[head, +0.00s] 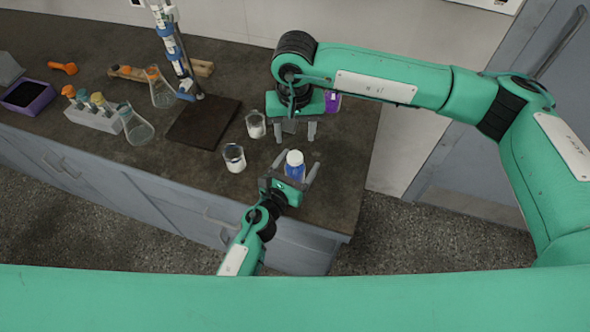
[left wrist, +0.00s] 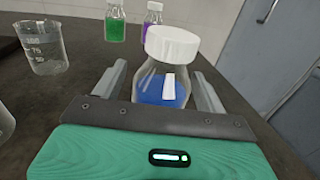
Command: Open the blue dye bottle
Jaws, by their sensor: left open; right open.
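The blue dye bottle (head: 294,170) stands upright on the dark bench near its front right part, with its white cap (head: 294,157) on. In the left wrist view the clear bottle (left wrist: 162,88) shows blue liquid low inside and the white cap (left wrist: 172,43) on top. My left gripper (head: 297,169) is open, with one finger on each side of the bottle; I cannot tell whether they touch it. My right gripper (head: 295,133) is open and empty, pointing down behind and above the bottle, apart from the cap.
Two glass beakers (head: 234,158) (head: 256,125) stand left of the bottle. A purple bottle (head: 333,102) and, in the left wrist view, a green bottle (left wrist: 115,22) stand behind. A stand with a dark base (head: 203,122), flasks and a rack fill the left. The bench's right front corner is clear.

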